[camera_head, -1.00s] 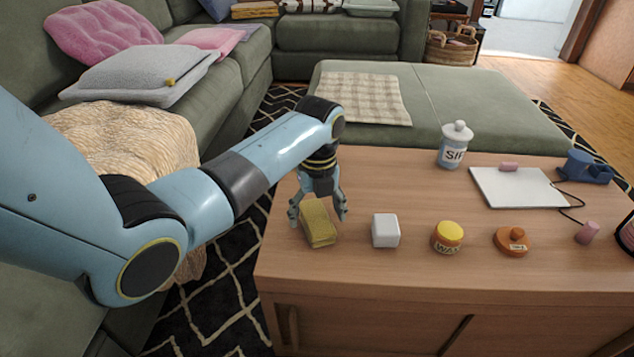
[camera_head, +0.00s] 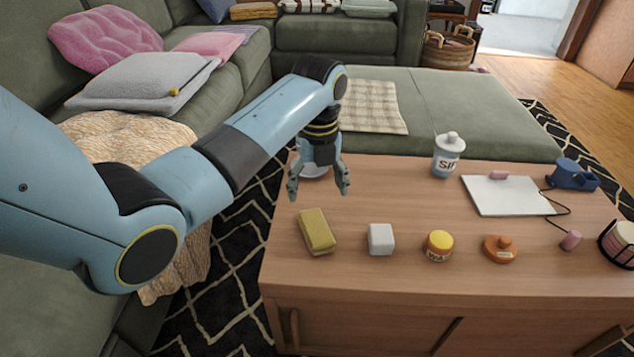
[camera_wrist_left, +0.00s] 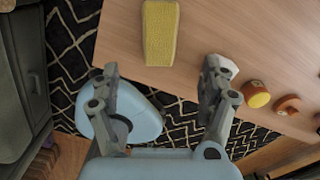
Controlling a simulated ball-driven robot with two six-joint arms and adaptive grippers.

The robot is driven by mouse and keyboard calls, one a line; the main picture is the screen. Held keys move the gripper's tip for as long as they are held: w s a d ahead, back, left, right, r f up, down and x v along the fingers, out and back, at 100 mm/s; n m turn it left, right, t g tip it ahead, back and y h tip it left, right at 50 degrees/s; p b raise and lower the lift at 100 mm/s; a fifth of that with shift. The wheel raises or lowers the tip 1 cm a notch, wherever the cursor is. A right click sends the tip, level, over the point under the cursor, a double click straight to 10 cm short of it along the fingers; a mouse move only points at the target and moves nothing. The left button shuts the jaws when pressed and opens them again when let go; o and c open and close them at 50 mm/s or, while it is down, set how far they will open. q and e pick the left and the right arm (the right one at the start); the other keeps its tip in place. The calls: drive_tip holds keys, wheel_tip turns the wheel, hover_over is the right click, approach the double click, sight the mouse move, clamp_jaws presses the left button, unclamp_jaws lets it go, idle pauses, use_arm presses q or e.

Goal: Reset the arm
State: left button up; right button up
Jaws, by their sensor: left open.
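My left gripper (camera_head: 318,188) is open and empty above the wooden table in the head view. Its fingers point down, behind and above a yellow sponge-like block (camera_head: 317,231) that lies on the table near its left end. In the left wrist view the open fingers (camera_wrist_left: 160,95) show with the yellow block (camera_wrist_left: 160,33) beyond them, apart from them. My left arm comes in from the left, bent at the elbow. My right gripper is in neither view.
The table (camera_head: 400,200) also bears a white block (camera_head: 381,239), a yellow-lidded jar (camera_head: 438,246), an orange round item (camera_head: 500,248), a white canister (camera_head: 448,155), a white board (camera_head: 510,195) and a blue object (camera_head: 572,175). A whitish dish (camera_head: 313,171) is partly hidden behind the gripper. A green sofa (camera_head: 440,105) stands behind.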

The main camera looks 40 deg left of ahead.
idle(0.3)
